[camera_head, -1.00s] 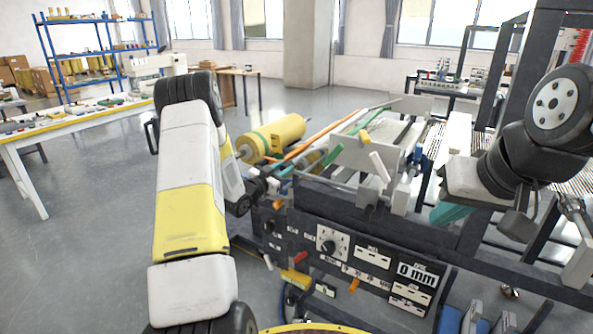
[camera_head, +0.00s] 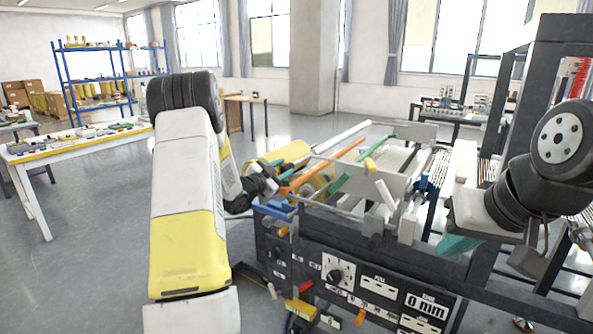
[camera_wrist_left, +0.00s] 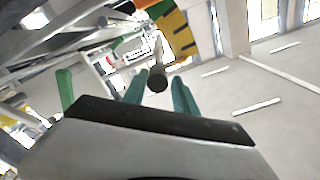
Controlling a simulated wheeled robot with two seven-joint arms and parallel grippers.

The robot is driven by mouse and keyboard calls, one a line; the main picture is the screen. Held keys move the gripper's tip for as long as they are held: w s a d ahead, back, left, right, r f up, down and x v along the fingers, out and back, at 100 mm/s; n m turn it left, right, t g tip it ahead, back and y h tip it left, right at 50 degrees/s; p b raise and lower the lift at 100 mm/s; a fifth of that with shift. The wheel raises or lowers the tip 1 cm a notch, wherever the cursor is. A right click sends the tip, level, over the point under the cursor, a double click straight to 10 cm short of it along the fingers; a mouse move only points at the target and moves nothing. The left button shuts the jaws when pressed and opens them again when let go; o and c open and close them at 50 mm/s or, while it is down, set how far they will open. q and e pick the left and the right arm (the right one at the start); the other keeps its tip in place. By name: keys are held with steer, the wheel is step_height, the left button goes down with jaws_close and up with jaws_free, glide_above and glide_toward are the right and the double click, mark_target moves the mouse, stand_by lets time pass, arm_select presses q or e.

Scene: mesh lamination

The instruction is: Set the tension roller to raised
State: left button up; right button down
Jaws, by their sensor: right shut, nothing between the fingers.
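The laminating machine (camera_head: 365,250) stands at the centre right, with a long white rod (camera_head: 345,136), an orange rod (camera_head: 340,158) and a green rod (camera_head: 338,184) across its left end. I cannot tell for sure which part is the tension roller. My left gripper is at that end in the head view, its fingers largely hidden. In the left wrist view my left gripper (camera_wrist_left: 161,90) is open; a rod's dark round end (camera_wrist_left: 157,82) shows between its teal fingertips, and contact cannot be told. My right gripper (camera_head: 459,246) is shut and empty beside the machine.
The front panel carries a dial (camera_head: 338,272) and a "0 mm" display (camera_head: 427,305). A yellow roll (camera_head: 292,151) sits behind my left arm. A white table (camera_head: 85,143) with small items stands at the left. The grey floor between is clear.

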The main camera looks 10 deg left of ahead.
arm_select(q)
steer(key=shift+f, duration=0.1)
steer(key=v, duration=0.7)
steer(key=shift+s, duration=0.35)
steer(key=shift+a, duration=0.1)
steer(key=s+d+r+n+g+y, duration=0.35)
steer(key=s+r+n+y, duration=0.25)
steer(key=s+r, duration=0.3)
steer(key=s+d+n+g+h, duration=0.1)
steer(key=s+d, duration=0.4)
steer(key=s, duration=0.8)
steer(key=s+d+n+g+h, duration=0.1)
steer(key=s+d+n+g, duration=0.2)
steer(key=s, duration=1.1)
steer(key=d+g, duration=0.2)
steer(key=g, duration=0.1)
steer(key=shift+s+d+f, duration=0.15)
steer(key=shift+d+f, duration=0.1)
steer(key=shift+d, duration=0.05)
